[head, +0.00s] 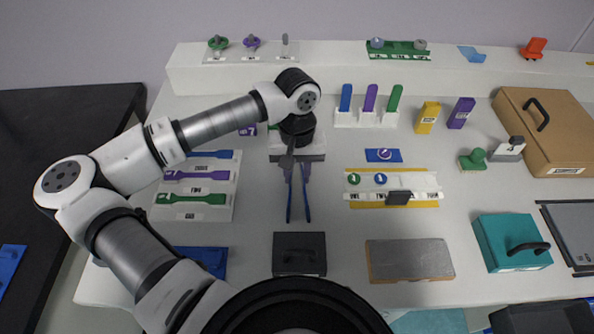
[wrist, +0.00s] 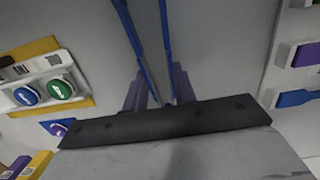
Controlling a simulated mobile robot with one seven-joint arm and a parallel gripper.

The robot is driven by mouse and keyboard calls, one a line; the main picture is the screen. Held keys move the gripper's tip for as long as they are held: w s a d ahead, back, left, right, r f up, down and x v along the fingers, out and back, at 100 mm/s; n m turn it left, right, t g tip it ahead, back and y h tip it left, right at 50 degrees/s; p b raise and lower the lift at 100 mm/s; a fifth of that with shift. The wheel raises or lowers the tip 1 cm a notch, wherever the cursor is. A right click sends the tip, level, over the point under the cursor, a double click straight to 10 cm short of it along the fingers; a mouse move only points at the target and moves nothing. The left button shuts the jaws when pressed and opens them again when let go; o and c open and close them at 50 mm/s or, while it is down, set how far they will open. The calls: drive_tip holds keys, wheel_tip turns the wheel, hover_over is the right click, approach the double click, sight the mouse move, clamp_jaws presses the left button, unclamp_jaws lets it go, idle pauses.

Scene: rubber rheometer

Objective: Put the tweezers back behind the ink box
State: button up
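The blue tweezers (head: 307,205) are in the middle of the head view, their two arms pointing toward the front, spread apart. My gripper (head: 298,178) is over their rear part, pointing down. In the wrist view, the tweezers (wrist: 132,30) run between my two fingers (wrist: 158,72), close beside both. Whether the fingers press on them, and whether they touch the bench, I cannot tell. A dark box with a handle (head: 299,262) stands in front of them, and a teal box with a black handle (head: 510,238) is at the right. Neither shows a readable ink label.
A rack of coloured dumbbell pieces (head: 160,212) lies left of my gripper. A white-and-yellow holder with round buttons (head: 420,182) is to the right. A grey plate (head: 410,260) lies in front of it. Upright coloured pieces (head: 370,98) and a cardboard box (head: 560,140) stand behind.

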drive_tip(key=o, duration=0.5)
drive_tip(key=shift+c, duration=0.2)
drive_tip(key=shift+r, duration=0.1)
wheel_tip(320, 180, up, 12)
drive_tip(key=w+b, duration=0.1)
drive_tip(key=b, duration=0.1)
drive_tip(key=shift+b, duration=0.35)
